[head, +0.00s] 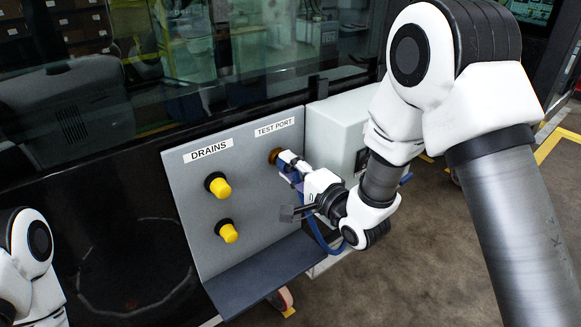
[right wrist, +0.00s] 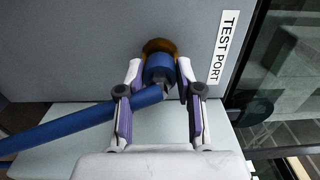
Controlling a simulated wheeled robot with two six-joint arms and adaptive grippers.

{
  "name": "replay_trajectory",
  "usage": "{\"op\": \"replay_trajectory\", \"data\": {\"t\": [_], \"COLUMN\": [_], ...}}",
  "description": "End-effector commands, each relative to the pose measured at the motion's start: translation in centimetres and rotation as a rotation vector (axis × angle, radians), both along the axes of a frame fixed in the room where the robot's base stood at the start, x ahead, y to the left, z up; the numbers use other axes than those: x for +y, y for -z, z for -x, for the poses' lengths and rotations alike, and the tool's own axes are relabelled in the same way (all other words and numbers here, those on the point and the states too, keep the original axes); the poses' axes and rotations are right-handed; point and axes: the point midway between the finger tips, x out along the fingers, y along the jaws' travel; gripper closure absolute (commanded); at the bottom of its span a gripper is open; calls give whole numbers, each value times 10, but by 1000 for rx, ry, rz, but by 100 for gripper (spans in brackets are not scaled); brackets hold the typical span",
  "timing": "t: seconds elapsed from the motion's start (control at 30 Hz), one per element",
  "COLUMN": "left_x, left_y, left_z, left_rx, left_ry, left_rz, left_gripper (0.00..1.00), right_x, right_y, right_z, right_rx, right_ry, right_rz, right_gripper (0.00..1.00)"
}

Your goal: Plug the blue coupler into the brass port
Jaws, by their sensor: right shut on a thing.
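The brass port (head: 274,156) sits on the grey panel beneath the TEST PORT label. In the right wrist view, the brass port (right wrist: 158,44) shows as a ring behind the blue coupler (right wrist: 159,71). My right gripper (head: 287,167) is at the port, its fingers shut on the coupler from both sides. The coupler is in line with the port and its far end meets or overlaps the brass; I cannot tell how deep it sits. A blue hose (right wrist: 85,126) runs from the coupler to the lower left. Part of my left arm shows at lower left; its gripper is out of view.
Two yellow drain knobs (head: 220,187) (head: 229,233) stick out left of the port under the DRAINS label. A pale grey box (head: 338,125) stands right of the panel. A dark shelf (head: 268,272) juts out below. A glass window is above.

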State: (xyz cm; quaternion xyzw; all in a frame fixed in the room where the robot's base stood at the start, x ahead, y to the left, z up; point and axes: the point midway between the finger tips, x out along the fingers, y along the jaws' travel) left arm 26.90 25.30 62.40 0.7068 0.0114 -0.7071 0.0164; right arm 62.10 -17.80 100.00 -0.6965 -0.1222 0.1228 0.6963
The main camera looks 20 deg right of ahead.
Motion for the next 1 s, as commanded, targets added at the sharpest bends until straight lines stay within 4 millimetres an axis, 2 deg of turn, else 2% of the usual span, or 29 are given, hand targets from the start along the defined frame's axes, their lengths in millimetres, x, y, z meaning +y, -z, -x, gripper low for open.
{"op": "replay_trajectory", "data": {"t": [0.5,0.53,0.6,0.9,1.0], "left_x": [0,0,0,0,0], "left_y": [-2,-2,-2,-2,-2], "left_z": [0,0,0,0,0], "left_rx": [0,0,0,0,0], "left_ry": [0,0,0,0,0], "left_rz": [0,0,0,0,0], "left_gripper": [60,60,60,60,60], "right_x": [3,3,3,3,0], "right_y": [0,0,0,0,1], "right_z": [-9,-9,-9,-8,-2], "right_rx": [-1,-1,0,1,2], "right_ry": [0,0,0,0,1], "right_rz": [1,0,0,0,0], "right_gripper": [100,58,36,36,36]}}
